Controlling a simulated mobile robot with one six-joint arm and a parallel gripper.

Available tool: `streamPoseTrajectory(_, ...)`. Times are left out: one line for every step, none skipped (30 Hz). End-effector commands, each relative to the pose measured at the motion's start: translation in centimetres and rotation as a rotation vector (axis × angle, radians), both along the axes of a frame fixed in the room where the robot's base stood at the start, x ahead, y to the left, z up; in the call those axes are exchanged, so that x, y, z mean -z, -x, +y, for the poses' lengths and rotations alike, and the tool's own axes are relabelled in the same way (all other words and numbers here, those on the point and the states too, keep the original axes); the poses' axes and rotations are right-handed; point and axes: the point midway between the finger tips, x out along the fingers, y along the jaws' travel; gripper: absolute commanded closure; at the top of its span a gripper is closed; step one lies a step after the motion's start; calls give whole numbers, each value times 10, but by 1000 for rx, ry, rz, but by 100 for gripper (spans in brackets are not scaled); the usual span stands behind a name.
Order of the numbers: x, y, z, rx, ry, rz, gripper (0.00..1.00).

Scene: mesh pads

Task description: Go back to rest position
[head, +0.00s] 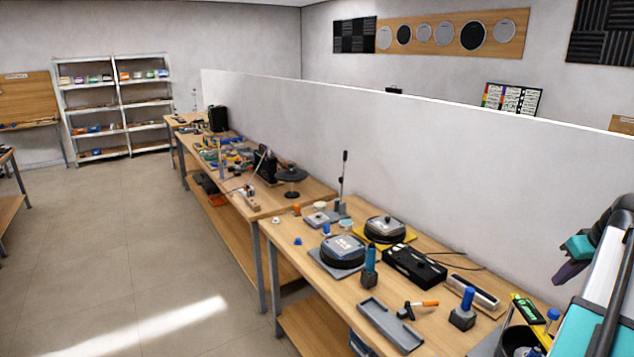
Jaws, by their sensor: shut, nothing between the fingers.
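My gripper (568,265) shows at the right edge of the head view, with a teal part and a dark tip pointing down and left. It is shut and holds nothing. It is above the right end of the near workbench (385,283), in front of the white partition (430,150), and apart from the things on the bench. My teal, white and dark arm links fill the lower right corner and hide part of the bench there.
The near bench holds two round black pads (342,251) (384,229), a black box (415,266), a grey tray (389,325), an orange-handled hammer (417,308), blue-handled tools (463,307) and a dark bin (518,341). More benches run behind. The tiled floor (140,250) at left is clear.

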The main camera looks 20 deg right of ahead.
Motion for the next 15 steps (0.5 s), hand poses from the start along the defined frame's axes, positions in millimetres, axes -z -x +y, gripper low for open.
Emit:
streamPoseTrajectory(8,-8,7,-5,-7,4,100)
streamPoseTrajectory(13,-14,12,-6,-11,7,100)
streamPoseTrajectory(20,-22,18,-9,-16,11,100)
streamPoseTrajectory(26,-28,24,-11,-22,15,100)
streamPoseTrajectory(32,-35,30,-13,-27,19,100)
streamPoseTrajectory(41,-44,38,-16,-33,25,100)
streamPoseTrajectory(48,-51,45,-17,-38,30,100)
streamPoseTrajectory(55,-58,52,-19,-43,34,100)
streamPoseTrajectory(64,-67,61,-22,-49,40,100)
streamPoseTrajectory(71,-74,69,-24,-55,45,100)
streamPoseTrajectory(77,-80,76,-26,-59,50,100)
streamPoseTrajectory(87,-88,86,-28,-65,57,100)
streamPoseTrajectory(93,-94,93,-30,-69,63,100)
streamPoseTrajectory(100,-100,101,-34,-72,68,100)
streamPoseTrajectory(109,-107,111,-35,-78,76,100)
